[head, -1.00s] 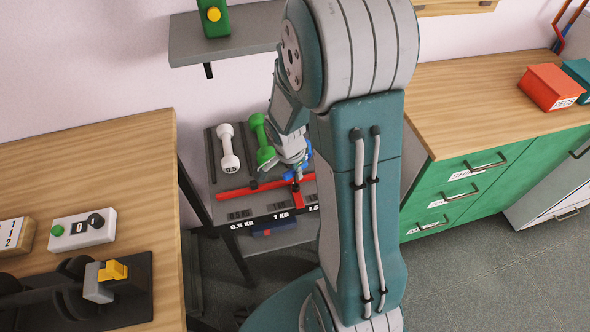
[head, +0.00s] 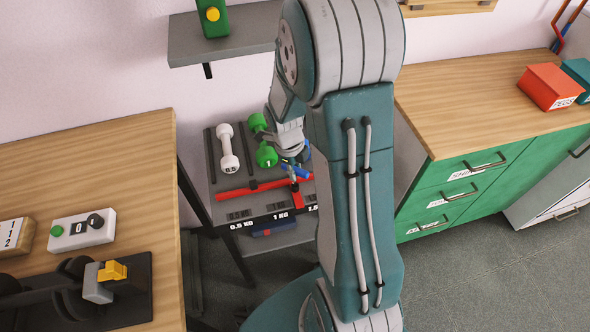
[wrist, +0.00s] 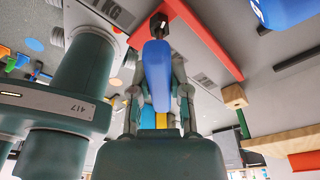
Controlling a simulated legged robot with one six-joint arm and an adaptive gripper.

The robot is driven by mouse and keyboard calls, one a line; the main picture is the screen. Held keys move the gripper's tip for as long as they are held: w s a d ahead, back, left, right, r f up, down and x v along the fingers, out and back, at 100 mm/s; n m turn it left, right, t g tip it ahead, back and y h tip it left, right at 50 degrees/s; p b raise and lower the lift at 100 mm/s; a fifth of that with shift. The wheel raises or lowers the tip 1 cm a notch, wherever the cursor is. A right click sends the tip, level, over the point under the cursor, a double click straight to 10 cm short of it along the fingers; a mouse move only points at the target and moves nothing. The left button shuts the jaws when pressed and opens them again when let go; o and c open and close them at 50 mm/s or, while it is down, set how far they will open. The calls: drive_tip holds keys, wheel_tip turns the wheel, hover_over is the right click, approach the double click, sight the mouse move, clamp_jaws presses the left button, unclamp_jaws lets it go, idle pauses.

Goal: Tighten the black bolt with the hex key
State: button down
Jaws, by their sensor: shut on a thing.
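My gripper (head: 293,163) is over the right part of the dumbbell rack, and my arm hides part of that area in the head view. In the wrist view the fingers (wrist: 158,95) are shut on a long blue handle (wrist: 157,75), which I take to be the hex key's. A dark tip (wrist: 158,21) shows beyond the handle, beside the red bar; I cannot tell whether it sits in a bolt. The red bar (head: 235,192) lies across the rack. A small black bolt-like piece (head: 254,184) is on it, left of my gripper.
The rack holds a white dumbbell (head: 227,148) and a green dumbbell (head: 266,153). A blue lettered object (wrist: 285,10) is close by in the wrist view. A wooden table (head: 130,150) stands left and a green drawer cabinet (head: 430,195) right.

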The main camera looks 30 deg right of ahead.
drive_tip(key=m, duration=0.3)
drive_tip(key=shift+f+m+y, duration=0.1)
drive_tip(key=shift+m+y, duration=0.2)
drive_tip(key=c, duration=0.5)
unclamp_jaws()
drive_tip(key=r, duration=0.4)
drive_tip(key=w+r, duration=0.1)
drive_tip(key=r, duration=0.3)
drive_tip(key=w+r, duration=0.1)
drive_tip(key=r, duration=0.3)
drive_tip(key=shift+a, duration=0.25)
drive_tip(key=shift+s, duration=0.1)
